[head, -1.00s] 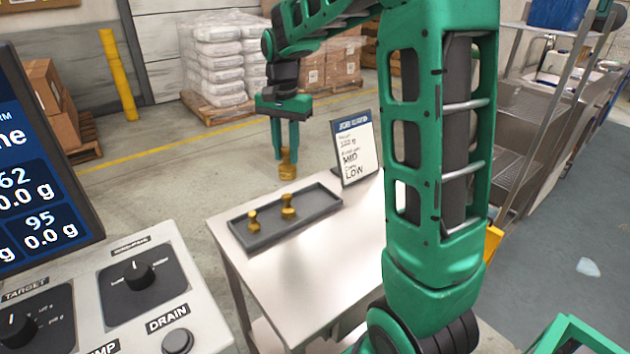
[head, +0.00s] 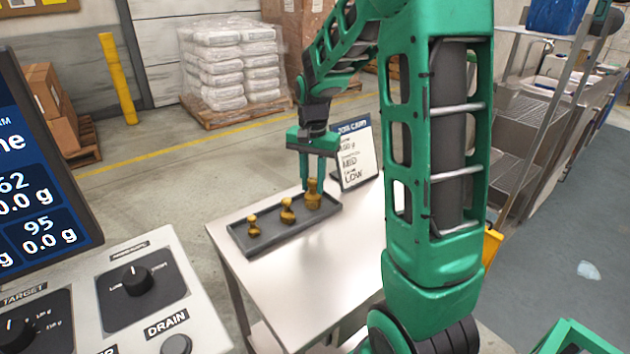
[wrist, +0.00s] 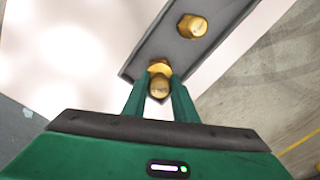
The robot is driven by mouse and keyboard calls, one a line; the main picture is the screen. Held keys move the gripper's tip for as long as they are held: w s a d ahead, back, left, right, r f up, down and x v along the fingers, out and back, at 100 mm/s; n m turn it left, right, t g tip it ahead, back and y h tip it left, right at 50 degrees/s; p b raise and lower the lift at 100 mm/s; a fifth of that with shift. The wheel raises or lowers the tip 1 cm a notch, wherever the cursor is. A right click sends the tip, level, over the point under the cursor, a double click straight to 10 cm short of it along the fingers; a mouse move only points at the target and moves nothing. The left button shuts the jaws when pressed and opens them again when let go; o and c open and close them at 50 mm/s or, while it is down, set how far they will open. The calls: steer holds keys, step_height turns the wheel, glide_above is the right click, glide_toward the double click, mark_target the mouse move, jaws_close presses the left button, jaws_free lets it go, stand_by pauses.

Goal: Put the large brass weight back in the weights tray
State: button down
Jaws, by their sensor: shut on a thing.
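The large brass weight (head: 313,195) is upright at the right end of the dark grey weights tray (head: 262,241). My gripper (head: 312,184) is shut on its upper part from above. In the wrist view the large brass weight (wrist: 159,84) shows between the two green fingers, over the end of the tray (wrist: 143,60). Its base looks level with the tray floor, but I cannot tell if it touches. A medium brass weight (head: 287,211) and a small brass weight (head: 253,227) stand in the tray to its left.
The tray lies on a pale metal table (head: 305,268) with clear room in front. A sign card (head: 356,156) stands close behind the tray's right end. A control panel (head: 140,300) with a screen (head: 35,170) is at left.

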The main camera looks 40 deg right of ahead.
steer(key=c, duration=1.4)
jaws_free()
steer(key=shift+c, duration=0.2)
step_height(320, 180, up, 11)
steer(key=s+f+n, duration=0.2)
steer(key=s+f, duration=0.1)
steer(key=s, duration=1.1)
steer(key=s+a+f+n, duration=0.1)
steer(key=s+f+n, duration=0.2)
steer(key=s, duration=1.1)
steer(key=shift+s+a+f, duration=0.2)
steer(key=shift+s, duration=0.1)
